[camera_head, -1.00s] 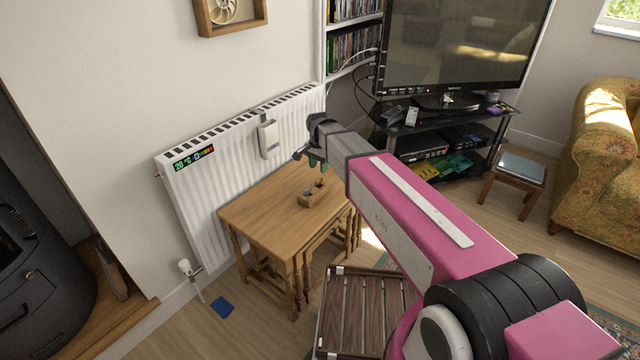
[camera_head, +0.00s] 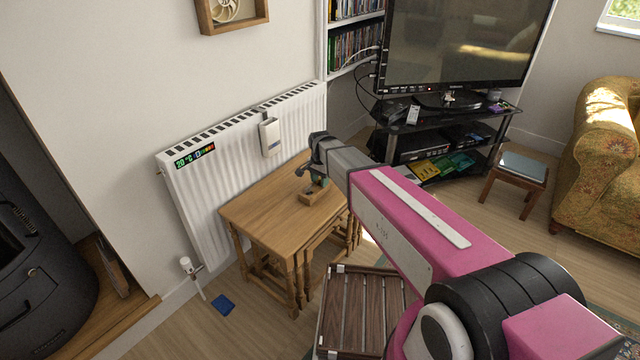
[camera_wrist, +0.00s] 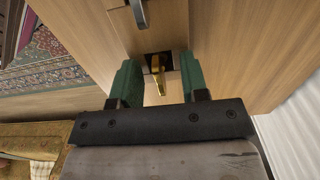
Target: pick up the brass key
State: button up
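The brass key (camera_wrist: 158,76) shows in the wrist view, standing out of a dark recess in a wooden block. My gripper (camera_wrist: 158,65) is open, with one green finger on each side of the key. Bare wood shows between the key and both fingers. In the head view, the small wooden block (camera_head: 309,197) sits on the wooden side table (camera_head: 262,208), and my gripper (camera_head: 317,179) is right over it. The key cannot be made out in the head view, where my gripper partly hides the block.
A grey metal piece (camera_wrist: 140,12) lies just beyond the key in the wrist view. A white radiator (camera_head: 215,180) stands behind the table. A slatted wooden piece (camera_head: 355,305) stands in front of it. The TV stand (camera_head: 440,135) is at the back right.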

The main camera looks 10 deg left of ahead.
grip_shut()
jog(key=shift+r, duration=0.1)
jog(key=shift+r, duration=0.5)
jog(key=r, duration=0.3)
jog(key=shift+s+a+r, duration=0.2)
jog(key=shift+s, duration=0.1)
jog(key=s+a+r, duration=0.3)
jog(key=s+r, duration=0.1)
jog(key=r, duration=0.2)
jog(key=s+a+r, duration=0.4)
jog(key=r, duration=0.2)
jog(key=shift+a+r, duration=0.2)
jog(key=shift+a, duration=0.05)
